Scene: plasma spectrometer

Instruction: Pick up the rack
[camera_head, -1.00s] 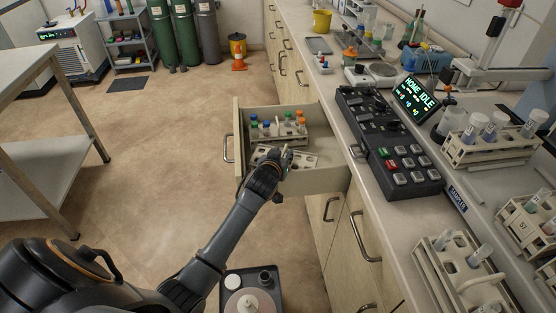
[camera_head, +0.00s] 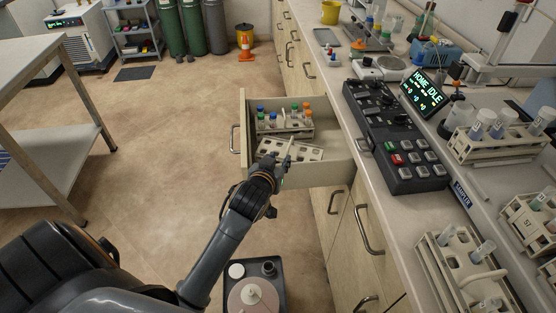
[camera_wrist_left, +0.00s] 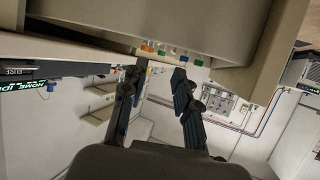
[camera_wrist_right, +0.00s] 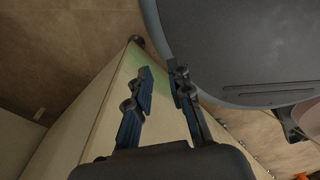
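Two pale racks sit in the open drawer (camera_head: 243,128) in the head view. The back rack (camera_head: 284,130) holds several tubes with orange, green and blue caps. The front rack (camera_head: 305,153) is a pale block with holes, lying at a slant, and seems mostly empty. My left gripper (camera_head: 281,163) is at the near edge of the front rack, partly covering it; contact cannot be told. In the left wrist view, the left gripper (camera_wrist_left: 156,76) is open, with coloured caps (camera_wrist_left: 162,49) beyond its fingertips. My right gripper (camera_wrist_right: 162,68) is open and empty, seen only in its wrist view.
The counter (camera_head: 357,140) runs along the drawer's right, with a black keypad panel (camera_head: 400,140) and more tube racks (camera_head: 500,145) on it. A steel table (camera_head: 50,120) stands at left. The floor (camera_head: 170,140) between is clear.

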